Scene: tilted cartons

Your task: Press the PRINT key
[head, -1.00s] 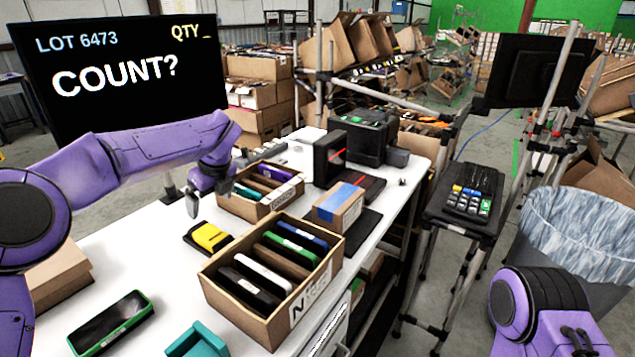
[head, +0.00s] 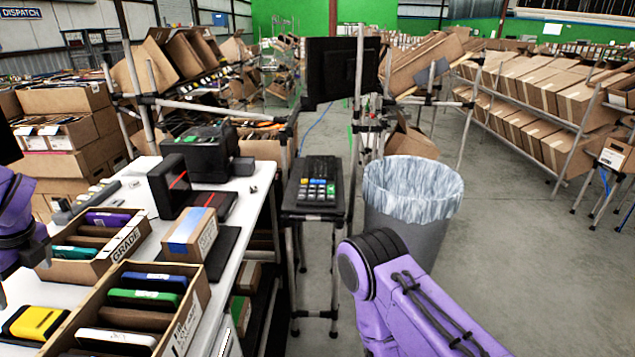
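A black keypad (head: 317,190) sits on a small dark stand to the right of the white table. It has several small keys, mostly pale, with blue and yellow ones towards the back and a green one at the right. The key labels are too small to read, so I cannot tell which is PRINT. My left gripper (head: 3,296) is cut off by the left edge, beside the cartons; only a sliver shows. My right arm (head: 400,300) rises at the lower right, in front of the bin and apart from the keypad. Its gripper is out of view.
A dark monitor (head: 342,70) hangs on a pole behind the keypad. A lined bin (head: 412,190) stands right of it. The white table (head: 262,180) holds a scanner (head: 168,187), a black machine (head: 203,152) and cartons (head: 196,318). Floor at right is clear.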

